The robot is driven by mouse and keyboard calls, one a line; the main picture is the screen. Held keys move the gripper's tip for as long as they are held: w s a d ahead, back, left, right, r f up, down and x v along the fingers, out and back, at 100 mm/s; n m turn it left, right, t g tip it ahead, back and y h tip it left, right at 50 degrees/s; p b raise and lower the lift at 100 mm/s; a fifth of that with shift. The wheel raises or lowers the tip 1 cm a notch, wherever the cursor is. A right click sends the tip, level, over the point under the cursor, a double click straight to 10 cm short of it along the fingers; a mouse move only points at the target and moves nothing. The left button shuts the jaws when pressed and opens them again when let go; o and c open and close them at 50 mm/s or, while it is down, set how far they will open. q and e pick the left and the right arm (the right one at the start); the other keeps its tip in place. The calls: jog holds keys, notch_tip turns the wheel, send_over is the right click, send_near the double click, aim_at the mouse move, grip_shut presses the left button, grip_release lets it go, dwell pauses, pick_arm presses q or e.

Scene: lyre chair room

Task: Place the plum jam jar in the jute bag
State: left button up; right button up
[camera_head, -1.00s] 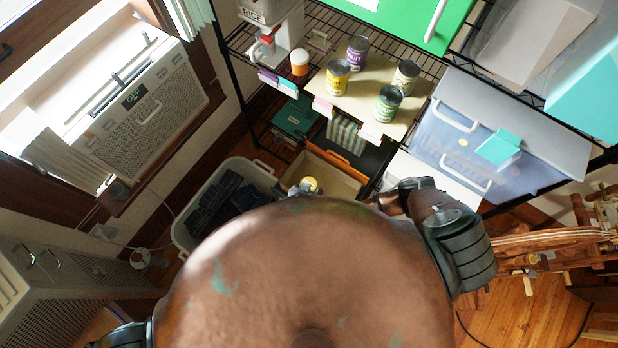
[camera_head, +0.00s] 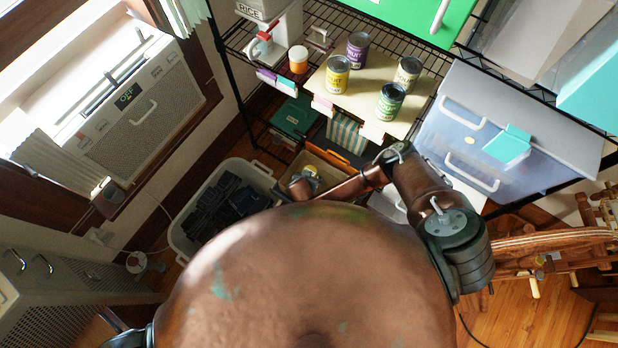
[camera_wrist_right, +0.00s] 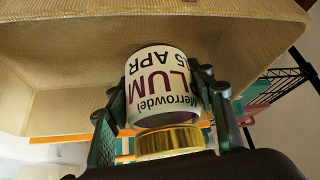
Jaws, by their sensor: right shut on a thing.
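The plum jam jar (camera_wrist_right: 158,82) has a white label reading PLUM and a gold lid (camera_wrist_right: 170,141). It looks upside-down-lettered in the right wrist view, with a finger on each side. My right gripper (camera_wrist_right: 163,100) is shut on it. In the head view the gripper (camera_head: 303,184) and the jar's yellowish lid (camera_head: 311,170) are small and partly hidden at the tan open container. This container, probably the jute bag (camera_head: 342,181), has its tan inner wall (camera_wrist_right: 75,60) behind the jar in the wrist view. I cannot tell how deep the jar is. My left gripper is out of view.
A grey bin (camera_head: 178,226) with dark contents stands left of the tan container. An orange-edged item (camera_head: 338,158) lies behind it. Above, a wire shelf holds several cans, such as a yellow one (camera_head: 338,76), and a clear drawer box (camera_head: 470,150) stands right.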

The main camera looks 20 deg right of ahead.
jog(key=shift+f, duration=0.6)
jog(key=o, duration=1.5)
jog(key=shift+o, duration=0.2)
jog(key=shift+r, duration=0.25)
jog(key=p+v, duration=0.2)
jog(key=v, duration=1)
jog(key=shift+r+p, duration=0.35)
jog(key=shift+r, duration=0.05)
